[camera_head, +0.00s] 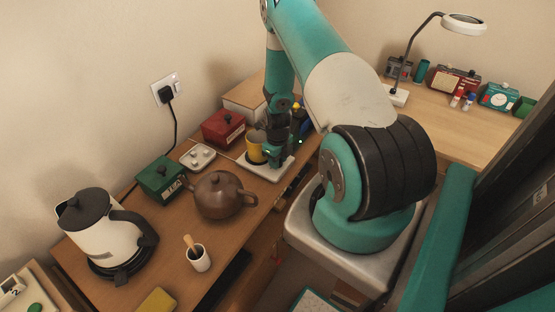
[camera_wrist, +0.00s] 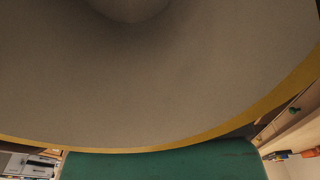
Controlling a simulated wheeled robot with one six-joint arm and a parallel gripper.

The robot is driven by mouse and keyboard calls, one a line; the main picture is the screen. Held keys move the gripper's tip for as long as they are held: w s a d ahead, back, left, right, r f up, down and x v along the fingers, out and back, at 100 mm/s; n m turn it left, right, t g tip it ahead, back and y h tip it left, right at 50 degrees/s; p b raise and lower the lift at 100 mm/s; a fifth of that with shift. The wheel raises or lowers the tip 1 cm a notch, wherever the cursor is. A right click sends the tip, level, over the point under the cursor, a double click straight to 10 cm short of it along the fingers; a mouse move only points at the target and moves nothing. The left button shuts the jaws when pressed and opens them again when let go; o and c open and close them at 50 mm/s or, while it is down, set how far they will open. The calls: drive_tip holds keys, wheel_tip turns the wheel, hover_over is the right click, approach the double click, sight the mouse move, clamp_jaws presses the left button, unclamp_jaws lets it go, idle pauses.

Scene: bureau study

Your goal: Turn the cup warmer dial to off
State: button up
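The cup warmer (camera_head: 266,175) is a flat, pale base on the wooden desk, right of the teapot. A yellow cup (camera_head: 256,147) stands on its left part. My gripper (camera_head: 276,157) points down over the right part of the warmer, close beside the cup. It covers that part, and I cannot make out the dial or its setting. Whether the fingers are open or shut does not show. In the wrist view, a large grey round surface with a yellow rim (camera_wrist: 180,147) fills most of the picture, probably the cup seen very close. A green part crosses the bottom edge.
A brown teapot (camera_head: 220,195), a green box (camera_head: 160,179), a red box (camera_head: 223,127) and a white tray (camera_head: 198,156) stand near the warmer. A kettle (camera_head: 101,232) and a small white cup (camera_head: 199,258) are nearer the front. Dark bottles (camera_head: 301,123) stand just right of my gripper.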

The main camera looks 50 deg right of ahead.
drive_tip(key=shift+c, duration=1.1)
drive_tip(key=shift+f+n+b, duration=0.2)
drive_tip(key=shift+n+b, duration=0.55)
drive_tip(key=shift+n, duration=0.05)
drive_tip(key=n, duration=0.1)
drive_tip(key=n+b, duration=0.1)
drive_tip(key=n, duration=0.1)
drive_tip(key=shift+r, duration=0.25)
drive_tip(key=o, duration=0.9)
drive_tip(key=shift+o, duration=0.2)
wheel_tip(320, 180, up, 17)
drive_tip(key=b, duration=0.3)
drive_tip(key=shift+r, duration=0.2)
